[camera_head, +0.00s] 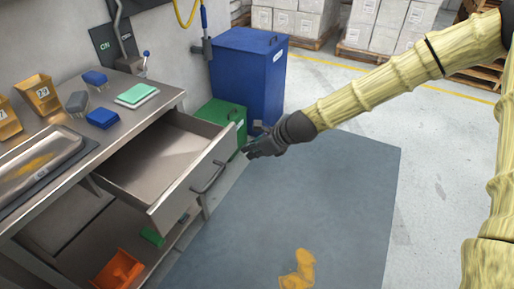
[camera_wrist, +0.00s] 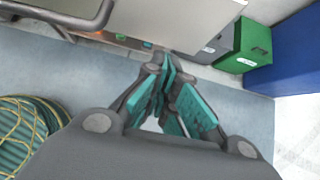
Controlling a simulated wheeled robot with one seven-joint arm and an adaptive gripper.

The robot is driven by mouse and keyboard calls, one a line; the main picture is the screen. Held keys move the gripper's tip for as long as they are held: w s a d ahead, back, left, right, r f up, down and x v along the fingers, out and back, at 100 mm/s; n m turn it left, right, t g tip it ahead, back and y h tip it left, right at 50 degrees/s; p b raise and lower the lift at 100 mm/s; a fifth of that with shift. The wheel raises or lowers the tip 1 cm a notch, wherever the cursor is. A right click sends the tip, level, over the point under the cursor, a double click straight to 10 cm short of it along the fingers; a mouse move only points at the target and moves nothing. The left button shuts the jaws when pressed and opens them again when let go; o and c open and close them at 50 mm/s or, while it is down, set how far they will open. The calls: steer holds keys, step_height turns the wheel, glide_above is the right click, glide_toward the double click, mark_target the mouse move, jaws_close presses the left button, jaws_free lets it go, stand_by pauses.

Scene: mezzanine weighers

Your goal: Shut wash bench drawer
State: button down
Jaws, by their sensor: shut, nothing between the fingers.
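The wash bench drawer (camera_head: 165,150) is pulled well out from under the steel bench top in the head view. It looks empty inside. Its grey front panel (camera_head: 180,197) carries a dark bar handle (camera_head: 209,178). My gripper (camera_head: 249,152) is shut and empty, in front of the drawer and to the right of the handle, apart from it in the picture. In the wrist view my closed teal-padded fingers (camera_wrist: 168,72) point toward a pale metal panel (camera_wrist: 185,18), probably part of the drawer; contact cannot be told there.
The bench top (camera_head: 150,112) holds blue and green brushes or pads, yellow bins (camera_head: 38,95) and a tray (camera_head: 40,165). An orange bin (camera_head: 118,270) sits on the lower shelf. Green (camera_head: 222,115) and blue (camera_head: 248,75) bins stand behind. The grey floor mat (camera_head: 330,200) is mostly clear.

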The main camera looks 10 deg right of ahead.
steer(key=shift+w+a+f+p, duration=0.1)
steer(key=shift+w+a+f, duration=0.1)
steer(key=shift+w+a, duration=0.4)
steer(key=shift+w+a+f+p, duration=0.15)
steer(key=shift+w+a, duration=0.2)
steer(key=shift+a, duration=0.4)
steer(key=shift+w+a+f+p, duration=0.1)
steer(key=shift+w+a+f, duration=0.1)
steer(key=shift+w+a, duration=0.4)
steer(key=shift+a, duration=0.1)
